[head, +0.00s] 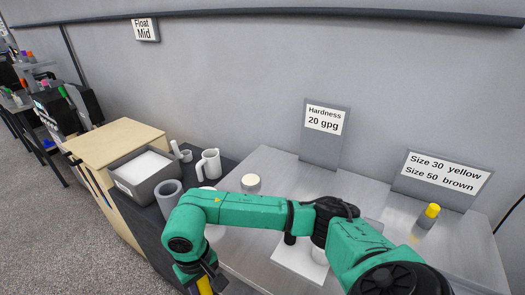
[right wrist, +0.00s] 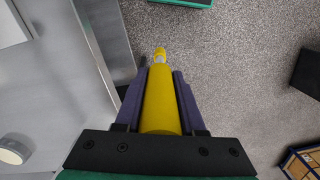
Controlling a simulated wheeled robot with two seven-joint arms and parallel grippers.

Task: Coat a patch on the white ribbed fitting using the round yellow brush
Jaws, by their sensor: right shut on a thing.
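In the right wrist view my right gripper (right wrist: 161,76) is shut on the round yellow brush (right wrist: 160,108). Its thick yellow handle lies between the two dark fingers, and a pale collar and small yellow tip stick out beyond them. In the head view a bit of the yellow brush (head: 205,285) shows at the bottom edge, under my green right arm. A white cylinder (head: 319,256), possibly the white ribbed fitting, stands on a white board (head: 291,264). My arm hides much of it, and I cannot make out ribs. My left gripper is not in view.
A grey bin (head: 125,190) with white contents, a white mug (head: 209,164) and a grey cup (head: 169,195) stand left. A pale round lid (head: 250,182) and a yellow-topped grey cylinder (head: 427,217) stand on the metal table (head: 275,165). Signs stand at the back.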

